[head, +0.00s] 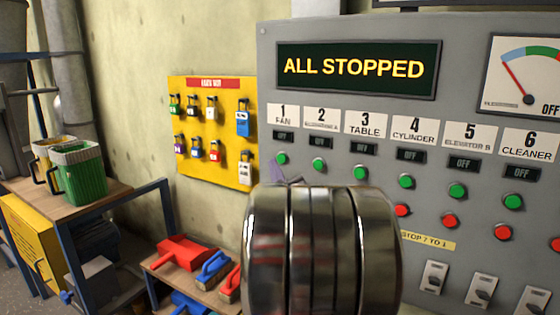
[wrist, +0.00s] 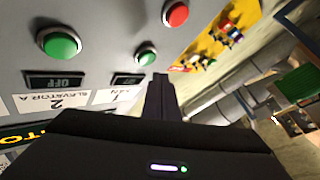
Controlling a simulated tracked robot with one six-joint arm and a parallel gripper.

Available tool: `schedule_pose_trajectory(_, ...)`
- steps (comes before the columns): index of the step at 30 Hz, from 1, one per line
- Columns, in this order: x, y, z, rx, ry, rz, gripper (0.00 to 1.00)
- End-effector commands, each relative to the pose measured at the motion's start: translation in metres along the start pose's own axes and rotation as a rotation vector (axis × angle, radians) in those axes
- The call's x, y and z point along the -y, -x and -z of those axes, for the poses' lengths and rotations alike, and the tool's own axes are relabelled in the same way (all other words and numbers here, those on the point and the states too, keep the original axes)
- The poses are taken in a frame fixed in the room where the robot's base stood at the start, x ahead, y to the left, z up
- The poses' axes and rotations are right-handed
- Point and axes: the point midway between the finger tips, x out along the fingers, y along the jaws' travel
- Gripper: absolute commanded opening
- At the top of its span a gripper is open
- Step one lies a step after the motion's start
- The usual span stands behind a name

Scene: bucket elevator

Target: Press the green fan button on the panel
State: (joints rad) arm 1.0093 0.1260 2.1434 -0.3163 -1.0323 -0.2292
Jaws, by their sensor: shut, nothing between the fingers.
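The panel (head: 265,60) is grey, with a row of numbered labels above green and red buttons. The green fan button (head: 281,158) is leftmost, under the label 1 FAN (head: 282,116). In the wrist view, which is upside down, the fan button (wrist: 146,56) shows just above and left of my gripper (wrist: 160,76). My gripper is shut and empty, its tip close to the button; I cannot tell whether they touch. In the head view only a bit of the gripper (head: 290,180) shows, below the button, and my chrome wrist hides the lower panel there.
The display (head: 355,69) reads ALL STOPPED. The green elevator A button (head: 319,165) is right of the fan button. A fan red button (wrist: 175,13) shows in the wrist view. A yellow lockout board (head: 213,160) hangs left of the panel. Benches with buckets and tools stand at lower left.

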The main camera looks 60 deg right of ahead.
Motion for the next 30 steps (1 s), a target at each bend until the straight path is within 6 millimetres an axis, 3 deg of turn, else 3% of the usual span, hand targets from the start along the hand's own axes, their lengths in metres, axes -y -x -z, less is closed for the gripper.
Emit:
schedule_pose_trajectory(7,-0.006,-0.0082,-0.0059,0.0,-0.001,0.0,0.0)
schedule_pose_trajectory(30,-0.0054,-0.0083,-0.0056,-0.001,-0.001,0.001,0.0)
